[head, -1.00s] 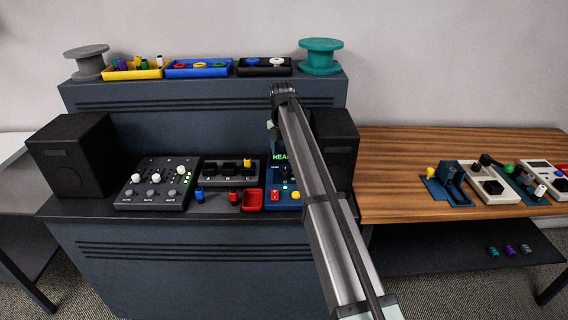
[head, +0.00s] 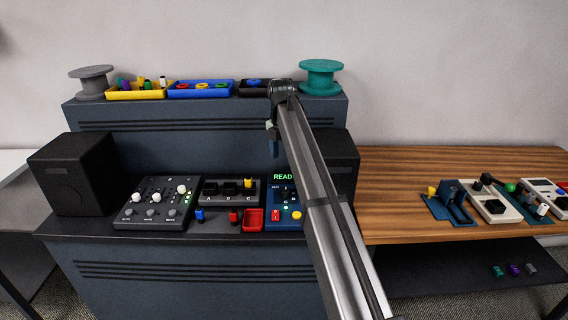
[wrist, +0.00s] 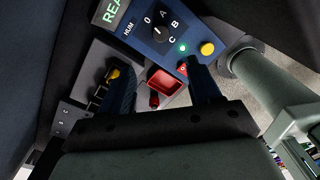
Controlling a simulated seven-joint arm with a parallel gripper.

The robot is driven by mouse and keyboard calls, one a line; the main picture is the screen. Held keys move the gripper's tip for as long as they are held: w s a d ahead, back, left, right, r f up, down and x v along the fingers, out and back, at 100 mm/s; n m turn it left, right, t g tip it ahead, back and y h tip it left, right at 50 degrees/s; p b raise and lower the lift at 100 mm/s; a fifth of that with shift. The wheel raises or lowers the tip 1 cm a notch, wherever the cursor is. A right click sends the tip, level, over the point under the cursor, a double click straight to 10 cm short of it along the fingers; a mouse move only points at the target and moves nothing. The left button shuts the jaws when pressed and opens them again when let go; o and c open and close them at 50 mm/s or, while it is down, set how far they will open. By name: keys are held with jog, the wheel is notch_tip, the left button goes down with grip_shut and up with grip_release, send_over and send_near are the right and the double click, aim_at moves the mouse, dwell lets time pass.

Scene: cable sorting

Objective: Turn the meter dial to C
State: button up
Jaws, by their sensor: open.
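The blue meter (head: 283,211) stands at the right of the console desk, its green display reading "READ", partly behind my arm. In the wrist view its black dial (wrist: 162,34) sits among the marks 0, A, B and C; I cannot tell for sure which mark the pointer faces. My gripper (head: 273,141) hangs above and behind the meter in the head view. In the wrist view my gripper (wrist: 164,88) is open and empty, its two dark fingers apart. The dial lies beyond the fingertips, untouched.
A red tray (head: 253,219), a grey A-B-C switch box (head: 230,198) and a slider panel (head: 150,203) stand left of the meter. Black speakers (head: 75,175) flank the desk. A wooden table (head: 410,165) with other devices is at the right.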

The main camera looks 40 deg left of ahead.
aim_at(285, 190)
jog(key=f+n, duration=0.1)
jog(key=f, duration=0.3)
jog(key=f+n, duration=0.2)
jog(key=f, duration=0.3)
jog(key=f+n, duration=0.1)
jog(key=f, duration=0.4)
jog(key=shift+w+d+n, duration=0.1)
jog(key=shift+d+n, duration=0.2)
jog(key=shift+d, duration=0.1)
jog(key=c, duration=1)
jog(key=shift+c, duration=0.2)
